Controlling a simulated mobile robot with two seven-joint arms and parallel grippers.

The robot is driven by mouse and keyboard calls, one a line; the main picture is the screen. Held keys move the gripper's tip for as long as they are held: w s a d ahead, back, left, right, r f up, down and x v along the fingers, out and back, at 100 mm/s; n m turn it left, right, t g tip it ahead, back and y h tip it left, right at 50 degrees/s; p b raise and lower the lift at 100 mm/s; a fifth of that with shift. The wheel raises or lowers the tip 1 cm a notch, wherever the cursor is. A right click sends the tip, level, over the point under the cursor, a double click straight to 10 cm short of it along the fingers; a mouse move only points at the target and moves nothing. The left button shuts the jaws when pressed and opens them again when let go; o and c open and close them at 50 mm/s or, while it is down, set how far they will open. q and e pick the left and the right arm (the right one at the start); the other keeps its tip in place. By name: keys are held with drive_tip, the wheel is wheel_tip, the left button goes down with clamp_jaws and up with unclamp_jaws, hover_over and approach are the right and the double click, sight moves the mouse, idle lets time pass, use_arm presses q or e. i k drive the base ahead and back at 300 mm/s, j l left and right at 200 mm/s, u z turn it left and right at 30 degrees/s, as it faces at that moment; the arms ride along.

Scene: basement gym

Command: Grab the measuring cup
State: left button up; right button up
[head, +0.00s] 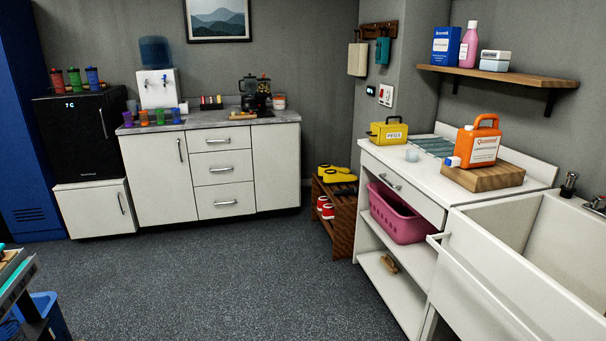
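A small pale cup (412,155), which looks like the measuring cup, stands on the white laundry counter (375,152) at the right. It is between the yellow pegs box (388,132) and the wooden board (483,178). It is small in the view, so any markings or handle cannot be made out. Neither of my grippers is in view.
An orange detergent jug (477,146) stands on the board, right of the cup. A sink (560,240) adjoins the counter, with a pink basket (398,215) below. A shoe rack (334,215) stands beyond. The grey floor (220,280) in the middle is clear.

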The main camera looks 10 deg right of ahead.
sight(412, 154)
drive_tip(key=i+z, duration=0.2)
drive_tip(key=i, duration=0.35)
drive_tip(key=i+j+z, duration=0.2)
drive_tip(key=i, duration=0.3)
drive_tip(key=i+j+z, duration=0.15)
drive_tip(key=i+z, duration=0.15)
drive_tip(key=z, duration=0.15)
drive_tip(key=i+j+z, duration=0.25)
drive_tip(key=z, duration=0.2)
drive_tip(key=i+j+z, duration=0.3)
drive_tip(key=z, duration=0.15)
drive_tip(key=i+j+z, duration=0.15)
drive_tip(key=j+z, duration=0.25)
drive_tip(key=j, duration=0.15)
drive_tip(key=i+j+z, duration=0.15)
drive_tip(key=j+z, duration=0.3)
